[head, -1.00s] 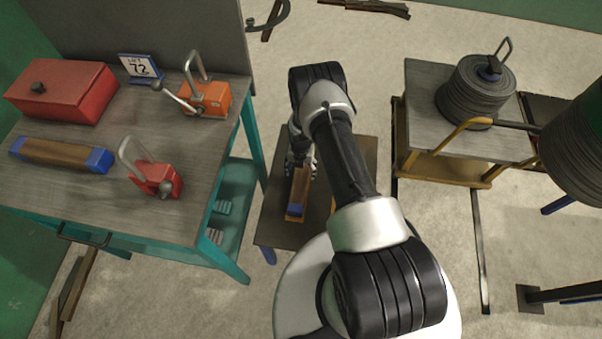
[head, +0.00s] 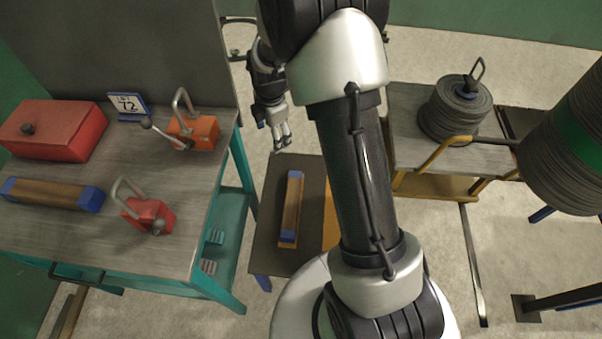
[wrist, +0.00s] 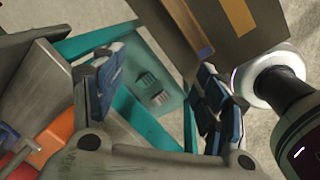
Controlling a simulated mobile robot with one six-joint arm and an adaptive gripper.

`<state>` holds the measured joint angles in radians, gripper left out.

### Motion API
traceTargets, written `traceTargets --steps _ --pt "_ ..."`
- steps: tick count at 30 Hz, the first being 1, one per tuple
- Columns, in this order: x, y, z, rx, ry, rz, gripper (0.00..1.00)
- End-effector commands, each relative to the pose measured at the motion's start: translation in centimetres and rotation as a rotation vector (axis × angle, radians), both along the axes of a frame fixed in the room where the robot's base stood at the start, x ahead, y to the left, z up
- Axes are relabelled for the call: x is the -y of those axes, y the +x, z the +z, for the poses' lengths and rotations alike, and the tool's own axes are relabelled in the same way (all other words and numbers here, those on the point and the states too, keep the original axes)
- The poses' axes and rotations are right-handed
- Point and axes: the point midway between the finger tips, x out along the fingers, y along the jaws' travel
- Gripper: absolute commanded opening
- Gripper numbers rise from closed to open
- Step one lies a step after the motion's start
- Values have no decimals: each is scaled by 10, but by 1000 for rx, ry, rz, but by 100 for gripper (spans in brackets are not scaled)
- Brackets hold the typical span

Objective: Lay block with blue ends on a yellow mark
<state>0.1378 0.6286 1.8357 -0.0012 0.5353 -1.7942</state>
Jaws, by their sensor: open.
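One block with blue ends (head: 292,208) lies flat on a low dark table (head: 266,232). A sliver of yellow (head: 287,245) shows at its near end, so it appears to lie on a yellow mark. A second yellow mark (head: 330,212) is to its right, partly hidden by my arm. Another block with blue ends (head: 52,194) lies on the workbench. My gripper (head: 279,138) is open and empty, beyond the low table's far edge and apart from the block. In the wrist view, the open fingers (wrist: 160,92) frame the bench's teal lower shelf; the block (wrist: 188,25) shows near the top.
The workbench (head: 190,235) at left carries a red box (head: 55,135), a number sign (head: 128,106), an orange clamp (head: 195,133) and a red clamp (head: 150,215). At right, a wooden stand (head: 408,125) bears stacked dark discs (head: 455,110). Open floor lies beyond the low table.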

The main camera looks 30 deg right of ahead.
Motion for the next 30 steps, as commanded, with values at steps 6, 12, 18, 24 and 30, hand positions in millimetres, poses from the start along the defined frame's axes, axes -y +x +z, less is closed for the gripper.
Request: traceTargets --steps 6,12,18,24,30 --pt "-24 -53 117 84 72 -410 66" --pt "-43 -124 189 149 167 -788 66" --pt "-58 -204 227 196 290 -1160 66" --pt "-66 -266 235 219 407 -1455 66" --pt "-69 -291 232 222 460 -1588 66"
